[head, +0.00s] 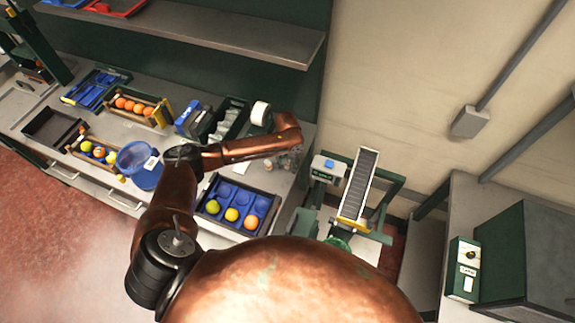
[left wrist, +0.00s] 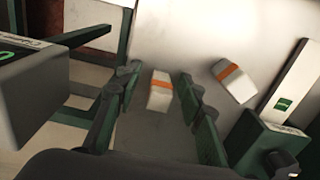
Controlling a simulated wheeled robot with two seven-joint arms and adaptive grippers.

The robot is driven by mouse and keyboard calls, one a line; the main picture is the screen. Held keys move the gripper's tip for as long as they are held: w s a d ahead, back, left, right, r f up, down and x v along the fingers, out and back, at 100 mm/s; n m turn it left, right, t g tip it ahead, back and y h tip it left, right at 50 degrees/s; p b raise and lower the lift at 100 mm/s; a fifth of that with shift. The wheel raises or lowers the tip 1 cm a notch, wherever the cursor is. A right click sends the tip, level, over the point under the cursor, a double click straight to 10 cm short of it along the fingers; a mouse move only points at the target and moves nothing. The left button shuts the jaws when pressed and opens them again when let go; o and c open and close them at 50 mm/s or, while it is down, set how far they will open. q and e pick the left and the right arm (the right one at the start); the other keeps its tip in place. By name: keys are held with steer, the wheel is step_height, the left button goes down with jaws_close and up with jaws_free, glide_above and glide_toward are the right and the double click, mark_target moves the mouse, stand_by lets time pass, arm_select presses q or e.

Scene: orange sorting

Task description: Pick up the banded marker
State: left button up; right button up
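In the left wrist view, a short white block-like piece with an orange band (left wrist: 160,91) lies between the two green-and-dark fingers of my left gripper (left wrist: 158,74). There are gaps on both sides, so the gripper is open. It cannot be told whether the piece is level with the fingertips or beyond them. A second white piece with an orange band (left wrist: 234,81) lies tilted to the right, outside the fingers. No banded piece can be made out there. My right gripper is not in view.
In the left wrist view, a green box with a white panel (left wrist: 265,140) stands at right and a grey labelled box (left wrist: 35,100) at left. In the head view, a fruit tray (head: 272,211), a blue bin (head: 139,166) and a roller conveyor (head: 358,185) stand nearby.

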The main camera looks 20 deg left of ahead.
arm_select(q)
jaws_close()
steer(key=shift+r, duration=0.15)
stand_by(0.4)
